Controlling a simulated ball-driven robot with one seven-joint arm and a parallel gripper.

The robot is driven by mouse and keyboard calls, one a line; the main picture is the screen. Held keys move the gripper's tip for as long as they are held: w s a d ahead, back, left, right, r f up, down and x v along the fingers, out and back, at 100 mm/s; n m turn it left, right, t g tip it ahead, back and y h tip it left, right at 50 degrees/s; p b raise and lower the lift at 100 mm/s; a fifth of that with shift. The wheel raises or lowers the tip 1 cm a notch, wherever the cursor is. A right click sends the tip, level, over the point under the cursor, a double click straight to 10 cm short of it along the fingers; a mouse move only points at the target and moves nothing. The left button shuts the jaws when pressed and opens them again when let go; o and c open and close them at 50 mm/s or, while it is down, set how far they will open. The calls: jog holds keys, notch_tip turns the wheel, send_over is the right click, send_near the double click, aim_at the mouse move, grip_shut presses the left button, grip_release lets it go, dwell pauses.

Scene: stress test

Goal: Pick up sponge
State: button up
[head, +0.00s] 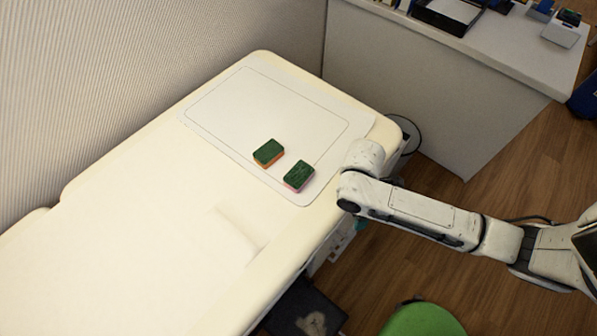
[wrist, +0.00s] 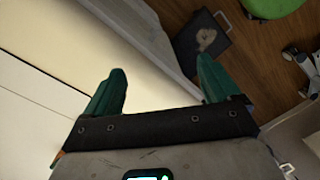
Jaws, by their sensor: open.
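Two sponges with dark green tops lie apart on a white board (head: 225,97) near the right end of the cream table. One sponge (head: 268,153) has an orange lower layer. The other sponge (head: 299,176) has a pink lower layer and lies nearer my arm. In the wrist view, my gripper (wrist: 158,85) has its two green fingers spread wide with nothing between them. No sponge shows in the wrist view.
The cream table (head: 120,220) has a large clear area at left. A grey partition (head: 420,100) and a white counter (head: 490,40) with items stand at the back right.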

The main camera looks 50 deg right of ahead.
jog(key=w+r+n, duration=0.1)
jog(key=w, duration=0.1)
jog(key=w+d+r+n+p, duration=0.1)
jog(key=w, duration=0.2)
jog(key=w+d+r+n, duration=0.1)
jog(key=w, duration=0.1)
jog(key=shift+w+d+r+n, duration=0.25)
jog(key=shift+w+r+n, duration=0.1)
jog(key=shift+r+n, duration=0.05)
jog(key=w+a+r+n+t+p, duration=0.15)
jog(key=w+r+n, duration=0.35)
jog(key=w, duration=0.5)
jog(key=m, duration=0.1)
send_over(301, 170)
jog(key=shift+g, duration=0.25)
notch_tip(301, 170, down, 4)
jog(key=shift+w+f, duration=0.15)
jog(key=shift+f, duration=0.1)
jog(key=shift+s+f+p, duration=0.15)
jog(key=shift+f+p, duration=0.05)
jog(key=shift+f, duration=1.15)
jog(key=shift+s+f+p, duration=0.15)
jog(key=shift+f+p, duration=0.05)
jog(key=shift+f, duration=1.15)
jog(key=c, duration=1)
jog(key=shift+r, duration=0.15)
